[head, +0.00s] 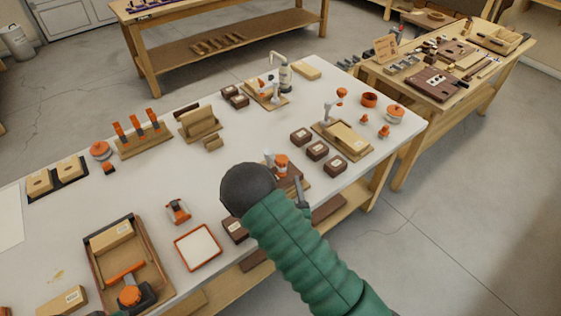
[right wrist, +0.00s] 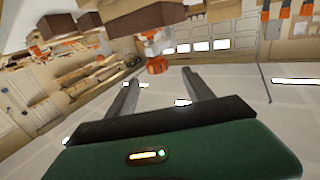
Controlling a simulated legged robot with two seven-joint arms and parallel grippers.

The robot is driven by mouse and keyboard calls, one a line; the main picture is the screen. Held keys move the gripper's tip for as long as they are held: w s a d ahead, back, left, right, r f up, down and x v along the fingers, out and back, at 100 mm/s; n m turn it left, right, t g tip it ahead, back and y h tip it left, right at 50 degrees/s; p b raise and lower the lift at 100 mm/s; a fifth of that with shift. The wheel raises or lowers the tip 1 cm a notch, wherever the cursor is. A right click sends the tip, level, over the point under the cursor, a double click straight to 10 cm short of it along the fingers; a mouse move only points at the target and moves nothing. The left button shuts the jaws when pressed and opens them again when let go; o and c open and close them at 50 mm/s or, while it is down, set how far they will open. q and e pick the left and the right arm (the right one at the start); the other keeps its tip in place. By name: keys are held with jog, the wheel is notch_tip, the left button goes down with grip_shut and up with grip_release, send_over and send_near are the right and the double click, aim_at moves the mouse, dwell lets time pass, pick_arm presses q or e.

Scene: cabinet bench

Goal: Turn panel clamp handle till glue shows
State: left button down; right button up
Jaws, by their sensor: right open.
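My right arm comes in from the bottom of the head view. Its dark rounded wrist hides most of the right gripper, and one dark finger (head: 300,192) shows beside it. In the right wrist view the right gripper (right wrist: 160,83) is open, with two separate fingers and nothing between their tips. An orange handle (head: 281,160), likely the panel clamp's, stands just behind my wrist over a brown panel (head: 298,181). An orange part (right wrist: 157,65) with a grey piece above it shows just beyond the fingers, apart from them. Glue cannot be made out.
Several brown blocks (head: 317,151) and a wooden clamp board (head: 345,140) lie right of the wrist on the white bench. An orange-rimmed tray (head: 198,248) and a small orange clamp (head: 178,211) lie to its left. Bare white top shows around (head: 215,175).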

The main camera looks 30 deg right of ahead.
aim_at(279, 165)
jog(key=x, duration=0.5)
jog(key=d+p+x, duration=0.1)
jog(key=x, duration=0.4)
jog(key=shift+s+f, duration=0.15)
jog(key=shift+s, duration=0.05)
jog(key=shift+a, duration=0.3)
jog(key=shift+c, duration=1.2)
jog(key=shift+d, duration=0.15)
grip_shut()
pick_arm(q)
jog(key=shift+d+r, duration=0.25)
jog(key=shift+r, duration=0.35)
